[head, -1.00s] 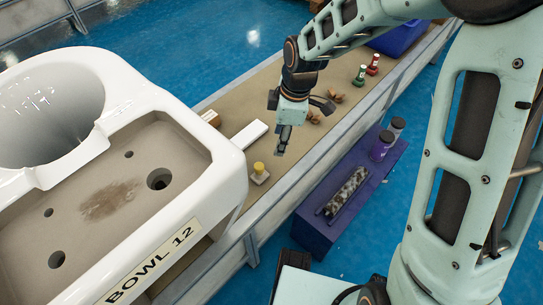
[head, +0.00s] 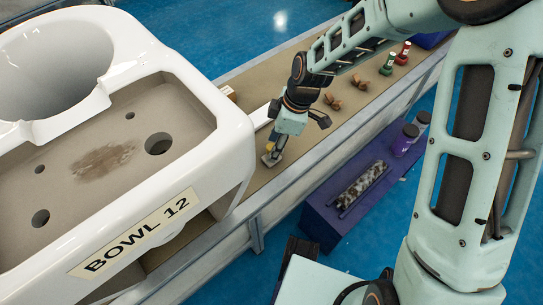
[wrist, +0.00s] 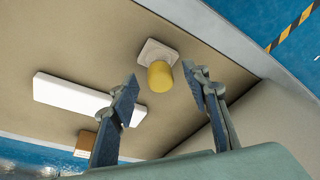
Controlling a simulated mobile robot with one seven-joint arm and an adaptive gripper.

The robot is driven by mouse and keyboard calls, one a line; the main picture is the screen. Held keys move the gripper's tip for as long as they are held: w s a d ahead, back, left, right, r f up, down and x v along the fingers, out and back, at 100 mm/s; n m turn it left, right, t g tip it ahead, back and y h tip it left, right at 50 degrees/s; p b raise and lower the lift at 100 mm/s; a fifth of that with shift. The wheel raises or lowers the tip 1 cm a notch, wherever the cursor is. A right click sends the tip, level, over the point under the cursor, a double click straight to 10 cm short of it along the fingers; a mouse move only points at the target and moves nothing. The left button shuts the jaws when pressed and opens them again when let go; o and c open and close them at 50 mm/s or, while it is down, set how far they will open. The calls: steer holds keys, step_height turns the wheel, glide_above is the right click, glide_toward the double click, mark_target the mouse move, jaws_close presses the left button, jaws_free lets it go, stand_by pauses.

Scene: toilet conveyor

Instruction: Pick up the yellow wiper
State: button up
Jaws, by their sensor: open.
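The yellow wiper (wrist: 160,78) is a yellow cylindrical knob on a pale square base, on the tan belt. In the wrist view it shows beyond and between my two fingertips. My gripper (wrist: 159,72) is open, with a finger to either side of the wiper's line and nothing held. In the head view my gripper (head: 272,158) points down at the belt beside the toilet bowl. There the wiper is mostly hidden behind the gripper; only a small hint of yellow shows. I cannot tell the exact gap between fingers and knob.
The white toilet bowl (head: 160,185), labelled BOWL 12, stands close left of my gripper. A white bar (wrist: 75,98) and a small brown box (wrist: 85,144) lie nearby. Brown pieces, a green bottle (head: 388,65) and a red bottle (head: 403,54) stand farther along the belt. A purple stand (head: 340,215) is below right.

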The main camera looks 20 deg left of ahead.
steer(key=x, duration=0.2)
steer(key=shift+a+f+b, duration=0.15)
steer(key=shift+f+b, duration=0.15)
steer(key=shift+f, duration=0.1)
steer(key=shift+c, duration=0.2)
jaws_close()
steer(key=shift+r, duration=0.1)
